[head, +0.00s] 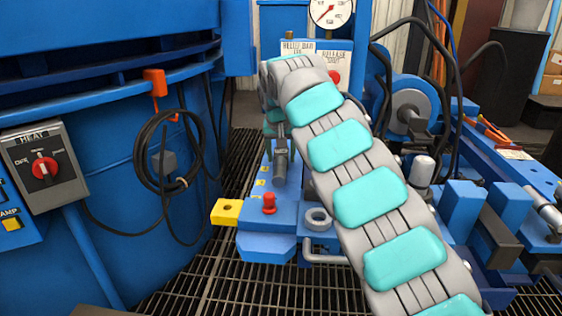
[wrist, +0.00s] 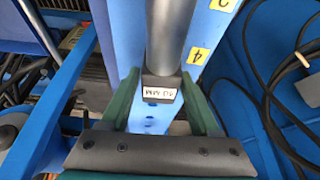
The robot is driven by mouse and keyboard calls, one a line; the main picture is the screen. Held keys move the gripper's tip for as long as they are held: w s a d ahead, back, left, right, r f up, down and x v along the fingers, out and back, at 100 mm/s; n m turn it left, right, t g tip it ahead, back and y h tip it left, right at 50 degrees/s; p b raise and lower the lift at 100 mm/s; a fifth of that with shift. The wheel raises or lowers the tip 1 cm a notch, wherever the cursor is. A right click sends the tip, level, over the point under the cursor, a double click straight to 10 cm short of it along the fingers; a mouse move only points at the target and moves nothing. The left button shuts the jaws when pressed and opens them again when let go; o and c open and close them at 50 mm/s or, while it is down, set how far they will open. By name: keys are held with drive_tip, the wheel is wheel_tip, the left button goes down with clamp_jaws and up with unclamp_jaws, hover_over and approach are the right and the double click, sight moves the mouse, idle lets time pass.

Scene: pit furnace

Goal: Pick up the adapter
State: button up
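A grey cylinder (wrist: 165,40) with a dark end block bearing a white label, seen upside down and apparently reading "90 MM", appears to be the adapter. In the head view the grey cylinder (head: 280,165) is at the blue bench, left of my arm. My gripper (wrist: 161,82) has its two green fingers on either side of the labelled block, with narrow gaps showing, so it looks open. In the head view my gripper (head: 273,124) is mostly hidden behind my wrist, just above the cylinder. The cylinder's far end is out of the wrist view.
The blue bench (head: 268,246) carries a red knob (head: 269,203), a grey ring (head: 318,219) and a yellow block (head: 227,212). A blue furnace (head: 150,245) with a coiled black cable (head: 141,160) and heat switch box (head: 43,167) stands left. Dark floor grating (head: 230,290) lies in front.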

clamp_jaws()
idle(0.6)
